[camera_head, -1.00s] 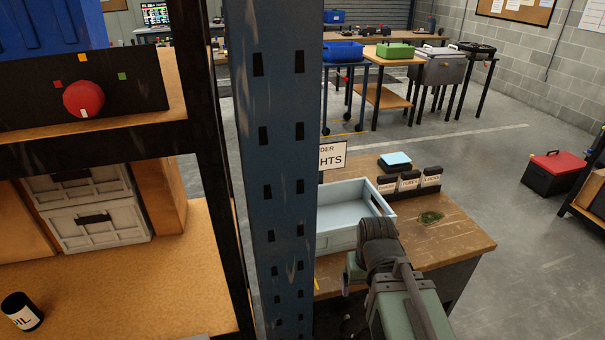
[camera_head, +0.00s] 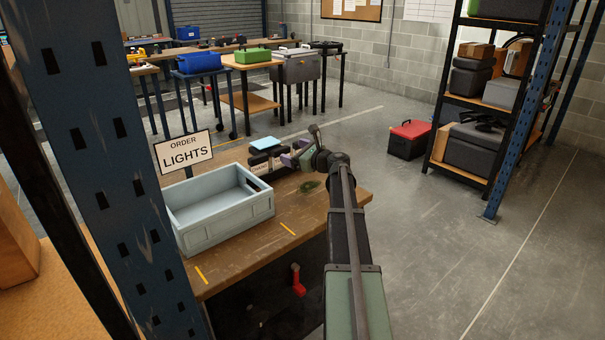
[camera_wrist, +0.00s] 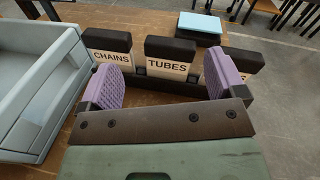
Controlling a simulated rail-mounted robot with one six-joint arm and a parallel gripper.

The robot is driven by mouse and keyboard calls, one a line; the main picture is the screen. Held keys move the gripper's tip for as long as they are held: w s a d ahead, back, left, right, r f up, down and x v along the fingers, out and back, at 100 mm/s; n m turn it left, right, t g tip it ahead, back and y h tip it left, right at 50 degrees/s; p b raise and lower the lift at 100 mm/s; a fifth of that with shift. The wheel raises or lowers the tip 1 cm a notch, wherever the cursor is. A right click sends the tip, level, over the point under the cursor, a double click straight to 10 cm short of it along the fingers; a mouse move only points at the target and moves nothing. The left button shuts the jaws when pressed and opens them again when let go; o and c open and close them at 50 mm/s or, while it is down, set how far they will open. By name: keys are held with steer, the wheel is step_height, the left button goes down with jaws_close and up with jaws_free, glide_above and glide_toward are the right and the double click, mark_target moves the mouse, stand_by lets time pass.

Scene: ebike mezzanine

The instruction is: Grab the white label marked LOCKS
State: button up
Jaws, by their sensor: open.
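A row of white labels in black-topped holders stands on the wooden bench. In the wrist view the left label reads CHAINS (camera_wrist: 108,57) and the middle one reads TUBES (camera_wrist: 167,68). The right label (camera_wrist: 247,76) is mostly hidden behind my right finger, and its text cannot be read now; in the earlier head view it appears to read LOCKS. My gripper (camera_wrist: 163,82) is open and empty, its purple-padded fingers spread on either side of the TUBES label's front. In the head view my gripper (camera_head: 303,158) covers part of the row.
A light blue-topped box (camera_head: 265,143) lies behind the labels. A blue post (camera_head: 105,130) rises at left.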

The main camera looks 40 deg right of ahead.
steer(key=d+f+m+h, duration=0.1)
steer(key=d, duration=0.2)
steer(key=d+f+m+h+b, duration=0.1)
steer(key=d, duration=0.2)
steer(key=d+f+m+t, duration=0.1)
steer(key=d+m, duration=0.1)
steer(key=d, duration=0.1)
steer(key=shift+s+d+h+b, duration=0.25)
steer(key=shift+d+h+b, duration=0.05)
steer(key=shift+d+h, duration=0.1)
steer(key=shift+s+d+r+m, duration=0.1)
steer(key=shift+d+r+m, duration=0.15)
steer(key=shift+m, duration=0.15)
steer(key=w, duration=1.1)
steer(key=shift+a, duration=0.4)
steer(key=c, duration=0.7)
steer(key=shift+r+p, duration=0.15)
steer(key=shift+p, duration=0.15)
step_height(320, 180, up, 20)
steer(key=p, duration=2)
